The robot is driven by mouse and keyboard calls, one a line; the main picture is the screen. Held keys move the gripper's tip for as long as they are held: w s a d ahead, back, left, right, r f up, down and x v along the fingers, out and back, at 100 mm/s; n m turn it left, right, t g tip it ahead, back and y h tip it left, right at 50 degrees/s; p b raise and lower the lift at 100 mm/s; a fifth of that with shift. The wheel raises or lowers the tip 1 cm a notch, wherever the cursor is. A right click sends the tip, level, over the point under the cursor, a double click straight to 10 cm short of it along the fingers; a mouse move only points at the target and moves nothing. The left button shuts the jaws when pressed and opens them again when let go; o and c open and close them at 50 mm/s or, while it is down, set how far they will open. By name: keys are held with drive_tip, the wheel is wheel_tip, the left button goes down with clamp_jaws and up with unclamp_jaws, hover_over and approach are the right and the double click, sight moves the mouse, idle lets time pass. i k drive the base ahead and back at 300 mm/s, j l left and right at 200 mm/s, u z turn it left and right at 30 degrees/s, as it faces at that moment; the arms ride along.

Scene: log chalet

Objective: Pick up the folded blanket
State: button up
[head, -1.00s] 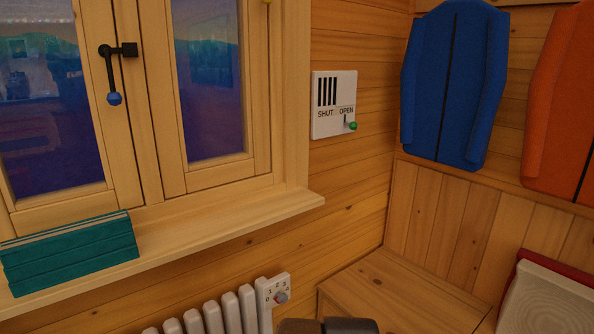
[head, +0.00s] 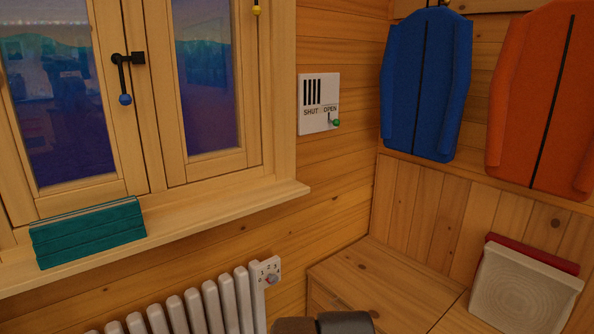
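A teal folded blanket (head: 88,236), in several stacked layers, lies on the wooden windowsill (head: 215,212) at the left of the head view. It sits near the sill's front edge, below the closed window. My gripper is not in view. A dark rounded part at the bottom edge, right of the radiator, looks like part of my arm and is well away from the blanket.
A white radiator (head: 193,312) with a numbered dial (head: 268,272) stands below the sill. A window handle (head: 124,80) hangs above the blanket. A wooden bench (head: 385,283) holds a pale square item (head: 522,288). Blue (head: 425,85) and orange (head: 545,95) jackets hang right. The sill right of the blanket is clear.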

sight(57, 240)
drive_tip(key=u, duration=1.5)
